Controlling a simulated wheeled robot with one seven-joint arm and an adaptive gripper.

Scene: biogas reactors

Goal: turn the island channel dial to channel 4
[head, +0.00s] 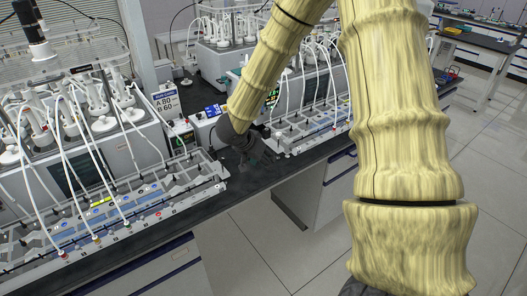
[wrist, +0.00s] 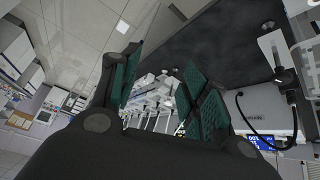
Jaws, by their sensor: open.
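My gripper (head: 250,166) hangs over the dark bench top in the gap between two reactor rigs in the head view. In the wrist view its two green-padded fingers (wrist: 162,84) are spread apart, with nothing between the pads. A blue display (wrist: 262,143) also shows at the lower right of the wrist view. I cannot make out the channel dial or its setting in either view.
A reactor rig with tubes and a grey rail (head: 205,170) fills the left; another rig (head: 310,122) stands right of my gripper. A black cable (wrist: 252,118) loops in the wrist view. The bench front strip (head: 255,182) is bare.

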